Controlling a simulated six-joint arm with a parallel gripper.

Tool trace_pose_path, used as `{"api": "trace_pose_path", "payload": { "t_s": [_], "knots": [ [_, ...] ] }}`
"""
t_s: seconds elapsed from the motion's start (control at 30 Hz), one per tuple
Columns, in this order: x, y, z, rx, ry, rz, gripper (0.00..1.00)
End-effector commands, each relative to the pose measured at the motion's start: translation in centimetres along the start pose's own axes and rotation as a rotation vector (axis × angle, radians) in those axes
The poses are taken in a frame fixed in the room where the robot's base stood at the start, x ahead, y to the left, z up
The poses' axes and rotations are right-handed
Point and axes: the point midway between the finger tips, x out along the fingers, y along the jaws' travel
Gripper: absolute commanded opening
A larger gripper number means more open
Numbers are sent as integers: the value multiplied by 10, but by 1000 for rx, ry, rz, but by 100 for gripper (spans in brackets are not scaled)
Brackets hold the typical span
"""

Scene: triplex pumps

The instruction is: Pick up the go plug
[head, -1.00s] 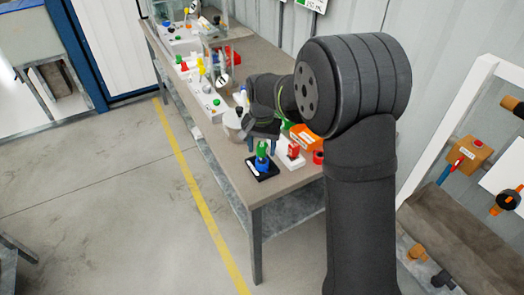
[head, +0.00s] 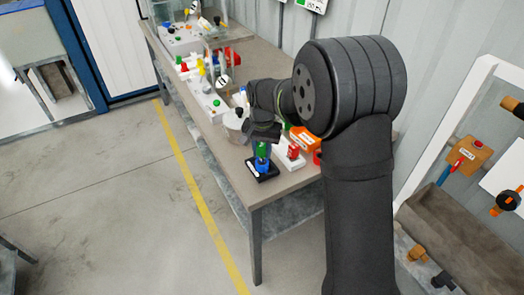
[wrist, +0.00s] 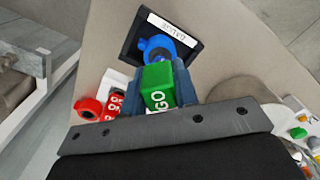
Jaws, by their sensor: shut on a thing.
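The go plug is a green block marked GO (wrist: 158,87), with its lower part among the blue gauge parts. My gripper (wrist: 161,78) is shut on it, with one finger on each side. In the head view my gripper (head: 262,143) reaches down over the plug. The blue ring (wrist: 165,47) is on a black base (wrist: 189,22) labelled GAUGE, directly below and beyond the plug. In the head view the black base (head: 262,172) sits at the table's front edge. I cannot tell whether the plug is clear of its seat.
A red plug marked NO GO (wrist: 113,104) stands in a white holder (head: 291,163) right beside the gauge. An orange box (head: 303,139) and a silver pot (head: 233,124) are close behind. Several coloured parts line the workbench (head: 290,185). The floor left of it is open.

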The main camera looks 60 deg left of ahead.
Motion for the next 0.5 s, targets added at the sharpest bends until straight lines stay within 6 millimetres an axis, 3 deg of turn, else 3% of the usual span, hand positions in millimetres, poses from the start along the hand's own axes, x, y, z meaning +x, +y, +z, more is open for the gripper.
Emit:
{"api": "trace_pose_path", "payload": {
  "t_s": [0.27,0.5],
  "knots": [
    [-36,0,-1,0,3,-2,0],
    [-70,53,1,5,3,-2,0]
  ]
}}
